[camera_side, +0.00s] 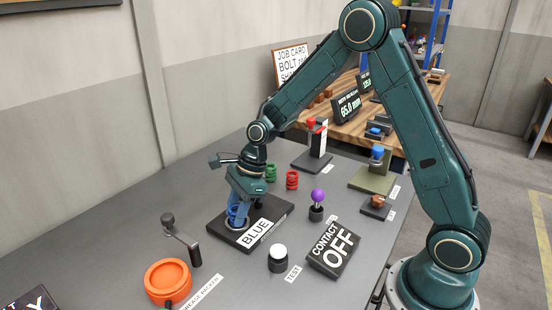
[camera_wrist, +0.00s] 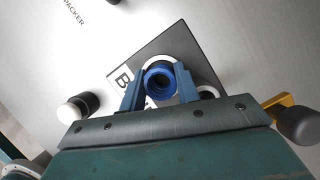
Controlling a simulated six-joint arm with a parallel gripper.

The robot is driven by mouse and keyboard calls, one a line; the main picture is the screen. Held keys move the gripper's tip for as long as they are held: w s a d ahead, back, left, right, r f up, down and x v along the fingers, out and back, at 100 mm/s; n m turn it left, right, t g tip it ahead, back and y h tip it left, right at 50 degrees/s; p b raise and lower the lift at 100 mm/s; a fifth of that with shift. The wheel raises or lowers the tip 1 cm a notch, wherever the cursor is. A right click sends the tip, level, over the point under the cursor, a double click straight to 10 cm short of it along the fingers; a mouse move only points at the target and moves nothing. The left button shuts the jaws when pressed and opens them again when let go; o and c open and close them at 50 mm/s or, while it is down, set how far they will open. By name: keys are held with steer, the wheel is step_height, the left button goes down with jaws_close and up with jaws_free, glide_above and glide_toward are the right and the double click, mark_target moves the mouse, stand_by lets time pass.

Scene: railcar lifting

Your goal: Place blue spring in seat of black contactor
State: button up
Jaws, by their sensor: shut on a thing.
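The blue spring (camera_wrist: 160,81) is between the two blue fingers of my gripper (camera_wrist: 160,92) in the wrist view, seen almost end-on. In the side view my gripper (camera_side: 238,214) points down with the blue spring (camera_side: 236,216) at its tips. A black slab (camera_side: 277,211) labelled BLUE lies beneath; I take it as the contactor. A pale ring, the likely seat (camera_wrist: 184,64), shows around the spring. The spring is at or just over this ring; I cannot tell whether it touches the bottom. The fingers hide part of the ring.
A green spring (camera_side: 271,172) and a red spring (camera_side: 292,180) stand behind the slab. An orange round container (camera_side: 168,281) is in front. Bare grey table lies left.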

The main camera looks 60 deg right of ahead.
steer(key=shift+f, duration=0.1)
steer(key=o, duration=1.1)
steer(key=v, duration=1.2)
steer(key=shift+s, duration=0.1)
